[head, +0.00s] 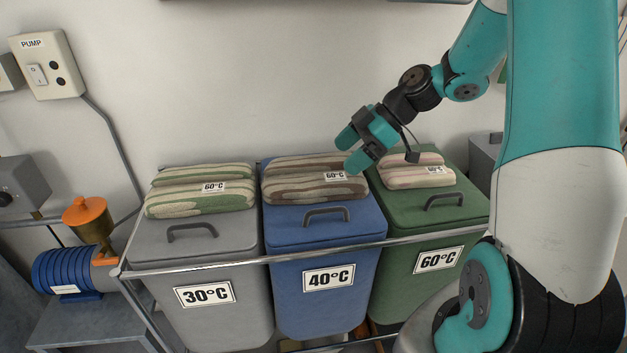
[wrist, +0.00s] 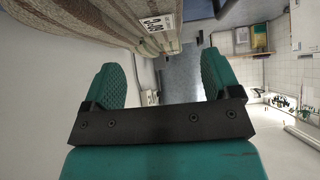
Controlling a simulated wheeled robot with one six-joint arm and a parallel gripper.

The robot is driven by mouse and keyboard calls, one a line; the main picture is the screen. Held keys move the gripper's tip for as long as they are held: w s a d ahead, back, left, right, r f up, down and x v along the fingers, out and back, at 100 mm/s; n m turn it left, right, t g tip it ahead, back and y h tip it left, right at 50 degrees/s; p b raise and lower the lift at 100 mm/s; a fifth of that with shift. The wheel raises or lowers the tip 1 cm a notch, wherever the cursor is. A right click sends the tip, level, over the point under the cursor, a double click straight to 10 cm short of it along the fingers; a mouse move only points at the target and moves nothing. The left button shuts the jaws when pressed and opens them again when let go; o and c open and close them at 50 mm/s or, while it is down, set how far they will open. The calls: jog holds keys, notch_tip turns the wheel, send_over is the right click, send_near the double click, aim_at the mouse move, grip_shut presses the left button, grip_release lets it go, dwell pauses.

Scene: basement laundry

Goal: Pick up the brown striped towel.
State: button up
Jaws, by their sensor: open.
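The brown striped towel (head: 315,187) lies folded on the lid of the blue 40°C bin (head: 325,235), with a 60°C tag on its front right. My gripper (head: 352,150) is open and empty, just above the towel's right end, its fingers pointing left. The lower finger is close to the towel's upper right edge; I cannot tell whether it touches. In the wrist view, the open fingers (wrist: 163,78) have nothing between them. A brownish striped towel with a tag (wrist: 125,22) fills the upper left there, beyond the left finger; it appears to be the brown one.
A green striped towel (head: 200,194) lies on the grey 30°C bin (head: 206,248). A pink striped towel (head: 415,178) lies on the green 60°C bin (head: 428,215), just right of my gripper. A metal rail (head: 250,261) runs across the bin fronts. The wall stands close behind.

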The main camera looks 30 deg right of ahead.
aim_at(322, 178)
jog(key=b+x, duration=0.1)
jog(key=x, duration=0.6)
jog(key=shift+a+f, duration=0.2)
jog(key=shift+f, duration=0.2)
jog(key=shift+c, duration=0.5)
jog(key=c, duration=1.1)
jog(key=shift+r, duration=0.15)
jog(key=shift+c, duration=0.2)
